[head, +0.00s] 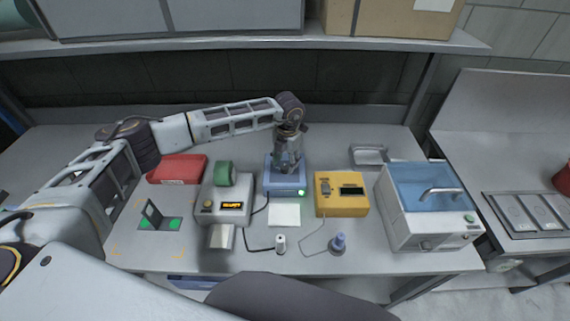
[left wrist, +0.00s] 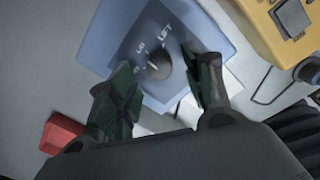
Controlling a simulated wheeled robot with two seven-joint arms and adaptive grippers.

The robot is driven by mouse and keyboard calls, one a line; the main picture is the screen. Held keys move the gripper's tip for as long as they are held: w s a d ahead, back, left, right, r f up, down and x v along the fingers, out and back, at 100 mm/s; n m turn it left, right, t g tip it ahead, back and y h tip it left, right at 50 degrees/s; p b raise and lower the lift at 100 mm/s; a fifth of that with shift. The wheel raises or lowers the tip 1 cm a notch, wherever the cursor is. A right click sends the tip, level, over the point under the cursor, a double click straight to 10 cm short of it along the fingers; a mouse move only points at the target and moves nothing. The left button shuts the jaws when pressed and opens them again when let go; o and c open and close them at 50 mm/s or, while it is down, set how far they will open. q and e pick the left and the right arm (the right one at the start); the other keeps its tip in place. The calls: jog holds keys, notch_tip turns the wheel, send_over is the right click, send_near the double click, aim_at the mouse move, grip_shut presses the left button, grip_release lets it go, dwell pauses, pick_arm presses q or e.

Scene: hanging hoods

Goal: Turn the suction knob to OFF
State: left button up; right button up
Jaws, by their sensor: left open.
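A blue box (head: 284,188) with a lit green lamp stands mid-table, partly hidden under my left gripper (head: 288,167). In the left wrist view, its sloped blue top (left wrist: 110,35) carries a round dark grey knob (left wrist: 158,66) with a light pointer mark. The knob is hidden in the head view. My right gripper is not in view.
A grey device with a green roll (head: 226,174) stands left of the box, and a yellow device (head: 341,194) stands right. A red case (head: 178,169) lies farther left. A shelf (head: 260,47) runs above. Cables lie in front.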

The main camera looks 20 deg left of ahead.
aim_at(285, 169)
pick_arm(q)
jog(key=shift+a+f, duration=0.1)
jog(key=shift+f, duration=1.2)
jog(key=shift+c, duration=0.3)
jog(key=c, duration=1)
